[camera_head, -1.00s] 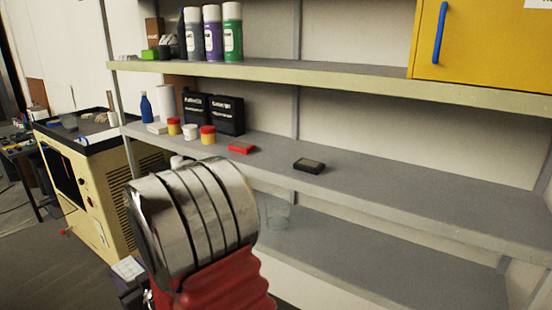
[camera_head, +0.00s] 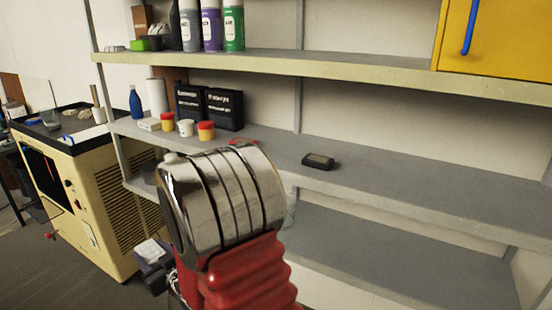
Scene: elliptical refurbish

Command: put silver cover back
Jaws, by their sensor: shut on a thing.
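My arm's chrome ribbed joint and red bellows fill the lower middle of the head view. I do not see a silver cover that I can identify.
A grey shelf (camera_head: 400,190) holds a small black box (camera_head: 318,161), red-lidded jars (camera_head: 206,131), black cases (camera_head: 224,108) and a blue bottle (camera_head: 136,102). Its right part is clear. A yellow cabinet (camera_head: 500,45) is upper right. A cream machine (camera_head: 90,190) stands left.

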